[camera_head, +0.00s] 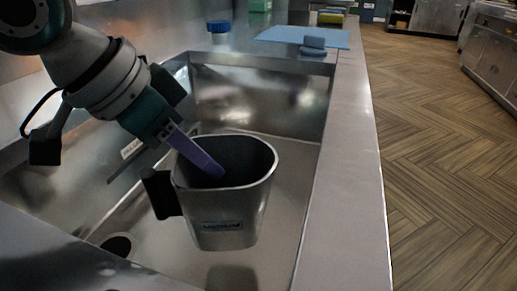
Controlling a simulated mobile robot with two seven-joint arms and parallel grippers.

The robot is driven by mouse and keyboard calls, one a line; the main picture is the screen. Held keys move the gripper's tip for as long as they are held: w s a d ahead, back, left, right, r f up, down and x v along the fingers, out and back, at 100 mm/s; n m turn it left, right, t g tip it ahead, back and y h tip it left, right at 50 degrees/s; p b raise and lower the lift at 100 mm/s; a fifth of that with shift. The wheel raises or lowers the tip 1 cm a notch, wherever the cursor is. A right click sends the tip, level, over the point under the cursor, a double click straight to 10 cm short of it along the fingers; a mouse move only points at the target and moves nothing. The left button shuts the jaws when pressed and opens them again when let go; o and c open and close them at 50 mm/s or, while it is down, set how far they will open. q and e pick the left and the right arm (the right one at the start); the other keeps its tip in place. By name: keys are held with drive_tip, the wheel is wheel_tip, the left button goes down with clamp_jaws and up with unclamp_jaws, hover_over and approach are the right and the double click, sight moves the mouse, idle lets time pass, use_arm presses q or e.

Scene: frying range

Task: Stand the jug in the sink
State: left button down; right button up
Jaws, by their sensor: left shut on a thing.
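The jug (225,208) is a steel-grey, open-topped vessel with a dark handle (162,194) on its left side and a small label on its front. It is close to upright, inside the walls of the steel sink (310,155). I cannot tell whether its base touches the sink floor. My left gripper (208,165) reaches in from the upper left and is shut on the jug at its rim. A purple finger goes down inside the mouth; the other finger is hard to make out. My right gripper is out of view.
The sink has a dark drain hole (118,245) at lower left. Beyond its far edge are a blue-lidded container (218,32), a light blue mat (280,35) and a blue sponge-like block (313,43). The right-hand counter rim (350,170) is bare, with wooden floor beyond.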

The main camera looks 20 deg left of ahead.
sight(196, 172)
use_arm(q)
wheel_tip(196, 172, down, 3)
drive_tip(key=shift+f+b, duration=0.15)
drive_tip(key=shift+b, duration=0.2)
wheel_tip(196, 172, down, 4)
drive_tip(key=shift+r+b, duration=0.2)
drive_tip(key=shift+b, duration=0.5)
drive_tip(key=shift+f, duration=0.2)
drive_tip(key=shift+f, duration=0.15)
drive_tip(key=c, duration=0.8)
unclamp_jaws()
drive_tip(key=shift+c, duration=0.2)
drive_tip(key=shift+p+v, duration=2.1)
drive_tip(key=shift+v, duration=4)
